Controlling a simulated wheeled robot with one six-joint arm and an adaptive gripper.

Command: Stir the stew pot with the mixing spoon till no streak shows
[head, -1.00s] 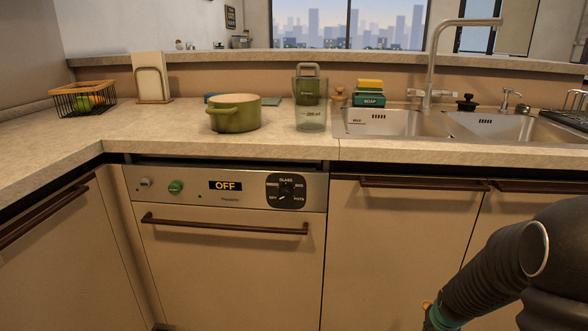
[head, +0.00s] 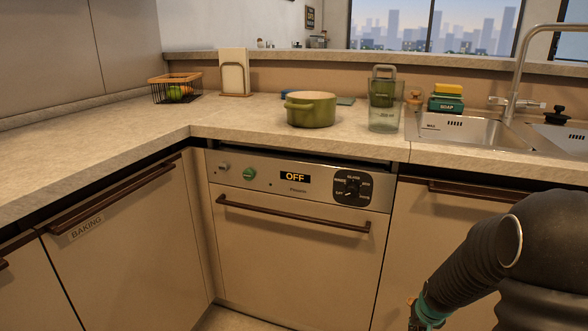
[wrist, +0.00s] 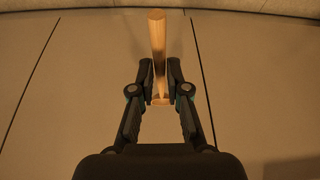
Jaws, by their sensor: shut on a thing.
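The green stew pot (head: 311,113) stands upright on the counter, left of a clear jug. Its inside is pale at the rim, and its contents cannot be made out. In the wrist view my gripper (wrist: 160,88) is shut on a wooden stick, which looks like the handle of the mixing spoon (wrist: 157,45). The spoon's bowl end cannot be made out. In the head view my arm hangs low at the right, in front of the cabinet doors, below the counter and well away from the pot.
The clear jug (head: 384,120) stands right of the pot, with a green item at its back. The sink (head: 460,130) and soap box (head: 445,104) are further right. A fruit basket (head: 176,92) sits in the far corner. The left counter (head: 95,132) is bare.

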